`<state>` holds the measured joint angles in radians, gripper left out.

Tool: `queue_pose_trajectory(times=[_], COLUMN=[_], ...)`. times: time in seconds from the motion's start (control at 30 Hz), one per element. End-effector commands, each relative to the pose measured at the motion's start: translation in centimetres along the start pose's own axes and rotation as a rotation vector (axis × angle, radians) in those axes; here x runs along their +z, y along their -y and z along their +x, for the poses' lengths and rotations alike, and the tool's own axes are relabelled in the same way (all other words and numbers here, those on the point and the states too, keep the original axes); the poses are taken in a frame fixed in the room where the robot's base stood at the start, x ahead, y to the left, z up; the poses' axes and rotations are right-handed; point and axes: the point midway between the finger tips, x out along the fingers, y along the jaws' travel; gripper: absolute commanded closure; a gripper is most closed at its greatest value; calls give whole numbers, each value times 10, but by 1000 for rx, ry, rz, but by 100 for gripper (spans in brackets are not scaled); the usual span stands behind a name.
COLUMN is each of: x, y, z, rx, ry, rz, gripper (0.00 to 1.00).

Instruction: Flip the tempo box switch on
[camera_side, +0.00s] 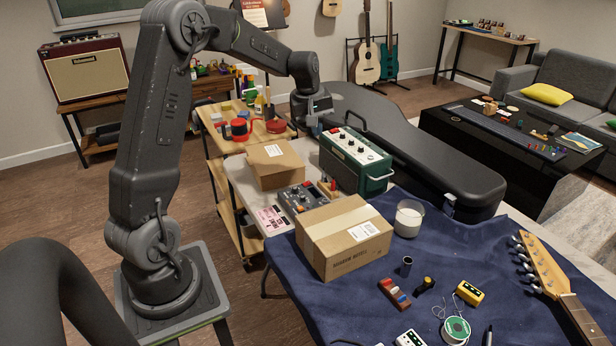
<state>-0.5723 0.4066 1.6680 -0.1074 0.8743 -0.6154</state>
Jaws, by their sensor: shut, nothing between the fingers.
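A green box (343,167) with a pale top panel, several knobs and a dark carry handle stands upright on the table. A low grey unit (302,197) with knobs and orange parts lies left of it, between two cardboard boxes. I cannot tell for sure which of these is the tempo box, and no switch position can be read at this size. My gripper (316,130) points down, shut and empty, at the far left corner of the green box, above and behind the grey unit. Its fingertips are small and hard to make out.
A cardboard box (274,164) stands near my gripper, and a larger one (343,236) stands in front of the grey unit. A black guitar case (420,150) lies behind the green box. A glass jar (408,218) and a guitar neck (545,270) are on the blue cloth (450,250).

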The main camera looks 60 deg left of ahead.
Motion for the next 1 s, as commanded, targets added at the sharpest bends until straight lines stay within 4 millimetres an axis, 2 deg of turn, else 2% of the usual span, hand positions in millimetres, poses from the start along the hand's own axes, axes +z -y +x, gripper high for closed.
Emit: queue_pose_trajectory(times=[0.03, 0.1, 0.2, 0.33, 0.47, 0.83, 1.0], x=[-18, -37, -59, -76, -82, -82, -80], y=[6, 14, 24, 35, 39, 39, 40], z=[18, 37, 59, 77, 84, 86, 102], rx=[-13, -23, -34, -42, -45, -46, -48], ry=[12, 22, 33, 41, 44, 44, 47], rz=[-63, -138, -224, -295, -324, -326, -325], gripper=[100, 100, 100, 100, 100, 100, 100])
